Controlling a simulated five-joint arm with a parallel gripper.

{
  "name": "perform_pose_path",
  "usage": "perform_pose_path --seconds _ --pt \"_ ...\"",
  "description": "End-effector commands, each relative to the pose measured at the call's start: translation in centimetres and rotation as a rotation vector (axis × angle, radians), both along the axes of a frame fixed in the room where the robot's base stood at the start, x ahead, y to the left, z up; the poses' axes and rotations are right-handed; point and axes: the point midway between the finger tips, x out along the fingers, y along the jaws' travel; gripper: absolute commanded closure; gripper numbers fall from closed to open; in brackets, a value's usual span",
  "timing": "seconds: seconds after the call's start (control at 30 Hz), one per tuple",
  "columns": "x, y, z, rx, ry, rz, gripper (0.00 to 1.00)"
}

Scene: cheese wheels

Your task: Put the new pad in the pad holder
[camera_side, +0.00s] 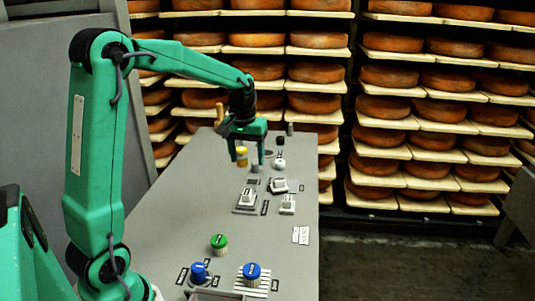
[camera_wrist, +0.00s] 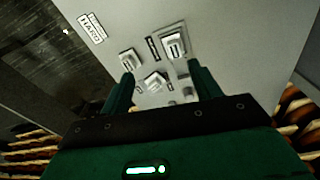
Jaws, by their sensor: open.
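Several small pale pads or blocks sit on the grey bench. One pale block sits on a square plate (camera_side: 246,199); the wrist view also shows it (camera_wrist: 175,44). A second pale block (camera_side: 288,203) stands to its right, and in the wrist view (camera_wrist: 127,60). A third block (camera_side: 279,185) lies askew on a dark base, and in the wrist view (camera_wrist: 155,82). The labels are too small to tell which is the new pad or the pad holder. My gripper (camera_side: 248,161) is open, fingers down, above the bench beyond these blocks.
A black knob (camera_side: 280,140) and white knob (camera_side: 280,163) are to the right. Green (camera_side: 219,243) and blue (camera_side: 251,272) ribbed knobs stand at the near end. The bench between them and the blocks is clear.

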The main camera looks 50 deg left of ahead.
Motion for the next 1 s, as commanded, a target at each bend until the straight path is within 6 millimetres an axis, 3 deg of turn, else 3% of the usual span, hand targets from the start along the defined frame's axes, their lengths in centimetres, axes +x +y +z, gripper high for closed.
perform_pose_path --seconds 0.2,0.5,1.0 --pt "-3.0 -3.9 3.3 0.031 -0.072 -0.121 0.37" --pt "-7.8 -8.4 5.9 0.07 -0.167 -0.28 0.37" --pt "-16.2 -13.7 6.4 0.133 -0.328 -0.539 0.37"
